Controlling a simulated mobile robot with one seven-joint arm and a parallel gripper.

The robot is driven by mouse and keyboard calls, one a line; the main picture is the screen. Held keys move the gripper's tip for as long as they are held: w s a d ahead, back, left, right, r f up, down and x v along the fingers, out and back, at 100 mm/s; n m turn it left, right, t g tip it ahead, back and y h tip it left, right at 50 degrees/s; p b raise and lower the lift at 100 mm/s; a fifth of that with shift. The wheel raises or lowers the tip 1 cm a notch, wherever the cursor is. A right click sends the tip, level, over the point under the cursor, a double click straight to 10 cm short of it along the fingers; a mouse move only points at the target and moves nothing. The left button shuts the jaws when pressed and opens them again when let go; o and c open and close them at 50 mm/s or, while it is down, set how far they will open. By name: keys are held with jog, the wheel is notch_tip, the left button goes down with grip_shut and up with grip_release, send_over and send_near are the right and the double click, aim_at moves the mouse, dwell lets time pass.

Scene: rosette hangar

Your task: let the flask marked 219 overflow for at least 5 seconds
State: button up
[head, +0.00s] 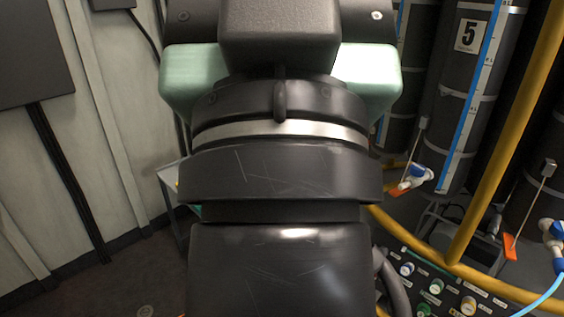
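No flask marked 219 can be made out in the head view. Large dark parts, which look like my own arm, fill the middle of the picture and hide what is behind them. My gripper's fingertips do not show, so I cannot see whether it holds anything.
At right stand dark cylinders, one marked 5 (468,36) with a blue stripe (483,60). A blue-and-white valve (415,176), an orange tag (510,246), a yellow rail (507,127) and a knob panel (436,287) are nearby. A pale wall (110,110) is left.

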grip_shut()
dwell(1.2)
